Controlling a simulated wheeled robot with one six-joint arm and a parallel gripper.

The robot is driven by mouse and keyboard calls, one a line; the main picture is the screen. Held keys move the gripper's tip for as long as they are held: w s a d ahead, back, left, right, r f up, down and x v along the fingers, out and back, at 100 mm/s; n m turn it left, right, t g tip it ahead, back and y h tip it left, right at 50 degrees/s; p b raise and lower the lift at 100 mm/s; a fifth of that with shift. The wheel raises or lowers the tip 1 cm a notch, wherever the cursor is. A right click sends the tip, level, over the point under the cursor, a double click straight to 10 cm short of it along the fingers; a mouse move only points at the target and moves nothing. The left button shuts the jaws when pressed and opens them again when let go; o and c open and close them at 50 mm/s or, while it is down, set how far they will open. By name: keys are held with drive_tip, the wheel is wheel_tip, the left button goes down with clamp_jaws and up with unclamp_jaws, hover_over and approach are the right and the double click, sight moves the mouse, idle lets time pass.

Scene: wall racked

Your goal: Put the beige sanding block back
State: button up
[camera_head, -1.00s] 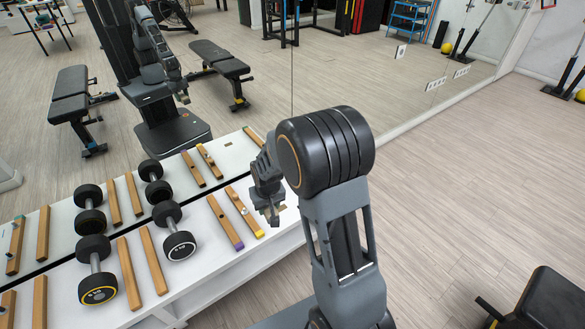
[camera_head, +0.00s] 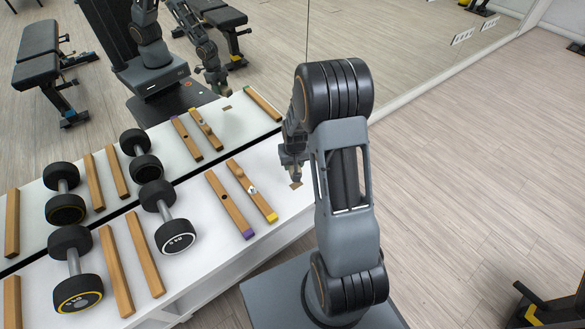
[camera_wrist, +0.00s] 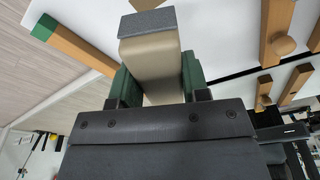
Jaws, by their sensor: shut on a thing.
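The beige sanding block (camera_wrist: 150,65), with a dark grey face at its far end, is held in my gripper (camera_wrist: 152,85). The green-padded fingers press on its two sides in the wrist view. In the head view my gripper (camera_head: 292,163) points down over the right end of the white shelf top (camera_head: 265,180). The block is hard to make out there. A small brown patch (camera_head: 296,185) shows on the shelf just below the gripper; whether it is flat is hard to tell.
A purple-ended wooden bar (camera_head: 228,203) and a yellow-ended one (camera_head: 252,191) lie left of the gripper. Dumbbells (camera_head: 166,216) and more bars lie farther left. A green-ended bar (camera_wrist: 75,46) shows in the wrist view. A mirror (camera_head: 390,70) stands along the shelf's back.

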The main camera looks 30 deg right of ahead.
sight(293, 184)
drive_tip(key=shift+f+b, duration=3.35)
drive_tip(key=shift+f, duration=1.15)
drive_tip(key=shift+f+b, duration=0.45)
drive_tip(key=shift+f, duration=0.15)
drive_tip(key=o, duration=1)
drive_tip(key=r+p, duration=0.2)
drive_tip(key=r, duration=0.2)
drive_tip(key=s+r+p, duration=0.1)
drive_tip(key=r+p, duration=0.1)
drive_tip(key=r, duration=0.3)
drive_tip(key=s+r+p, duration=0.1)
drive_tip(key=r+p, duration=0.1)
drive_tip(key=r, duration=0.2)
drive_tip(key=shift+a+r, duration=0.2)
drive_tip(key=shift+r, duration=0.15)
